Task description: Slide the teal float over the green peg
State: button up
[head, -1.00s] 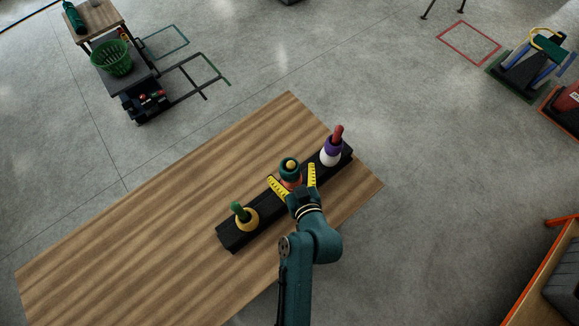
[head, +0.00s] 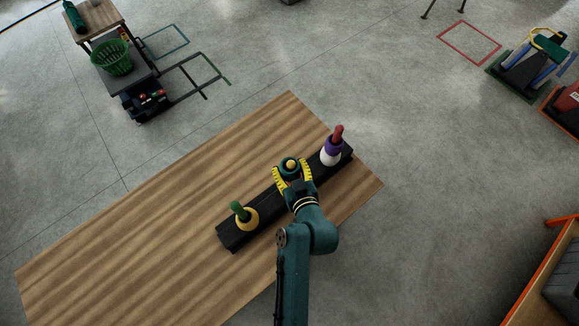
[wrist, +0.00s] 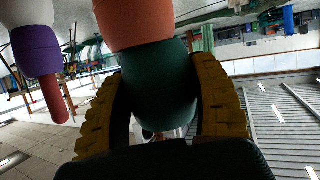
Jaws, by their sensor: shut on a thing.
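The teal float (head: 286,170) is on the middle, yellow-tipped peg (head: 290,163) of the black bar. In the wrist view, whose picture is upside down, the teal float (wrist: 160,85) sits against an orange-red float (wrist: 135,22), which is below it on the peg. My gripper (head: 292,172) has its yellow fingers closed on both sides of the teal float; they also show in the wrist view (wrist: 160,92). The green peg (head: 238,208) stands at the bar's left end, with a yellow float (head: 247,219) around its base and its top free.
The black bar (head: 232,238) lies on a wooden table (head: 150,220). At its right end a red peg (head: 338,132) carries a purple float (head: 333,146) above a white float (head: 330,158). The table left of the bar is clear.

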jog(key=c, duration=0.3)
jog(key=shift+w+d+r+p, duration=0.1)
jog(key=shift+d+r+p, duration=0.05)
jog(key=shift+r+p, duration=4.1)
jog(key=shift+r+b, duration=0.55)
jog(key=shift+b, duration=0.1)
